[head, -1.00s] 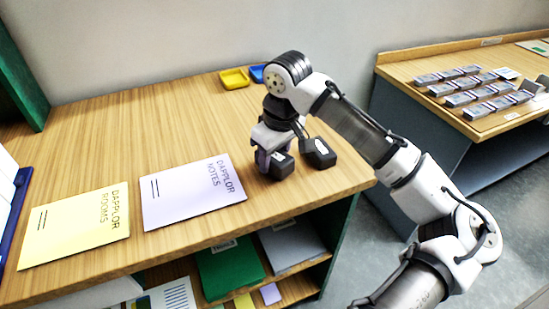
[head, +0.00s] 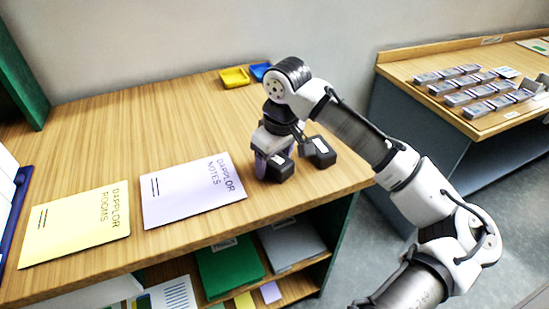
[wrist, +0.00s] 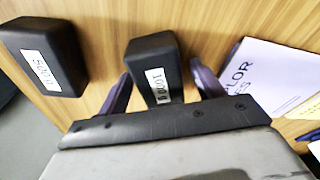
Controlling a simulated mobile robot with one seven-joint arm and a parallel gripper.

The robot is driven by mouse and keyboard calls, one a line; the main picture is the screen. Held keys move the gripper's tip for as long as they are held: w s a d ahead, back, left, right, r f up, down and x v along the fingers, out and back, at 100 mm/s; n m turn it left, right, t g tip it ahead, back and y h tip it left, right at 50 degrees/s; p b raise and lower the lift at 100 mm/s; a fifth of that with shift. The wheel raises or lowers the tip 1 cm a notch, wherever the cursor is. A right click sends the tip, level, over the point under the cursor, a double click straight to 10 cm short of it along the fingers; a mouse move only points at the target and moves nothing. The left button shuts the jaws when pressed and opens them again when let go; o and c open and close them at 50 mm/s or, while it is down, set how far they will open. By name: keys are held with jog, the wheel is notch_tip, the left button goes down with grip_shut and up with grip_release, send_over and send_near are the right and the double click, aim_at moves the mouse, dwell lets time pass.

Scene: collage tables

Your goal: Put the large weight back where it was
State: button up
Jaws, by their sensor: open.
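The large weight, a black block labelled 1000, stands on the wooden desk right of the lilac notes folder in the head view (head: 281,172). It also shows in the wrist view (wrist: 153,55). My gripper (wrist: 162,84) is open, with one dark purple finger on each side of this block. Its fingers are apart from the block's sides in the wrist view. In the head view my gripper (head: 273,158) reaches down over it and partly hides it. A smaller black weight labelled 500 (wrist: 45,58) stands beside it, to the right in the head view (head: 322,153).
The lilac folder (head: 192,192) and a yellow folder (head: 75,226) lie left of the weights. Yellow (head: 234,78) and blue (head: 259,71) trays sit at the back. The desk's right edge is close to the smaller weight. The desk's middle is clear.

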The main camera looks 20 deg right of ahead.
aim_at(281, 162)
notch_tip(281, 162, up, 12)
jog(key=s+b, duration=0.1)
jog(key=shift+s+d, duration=0.3)
jog(key=shift+d, duration=0.1)
jog(key=shift+s, duration=0.1)
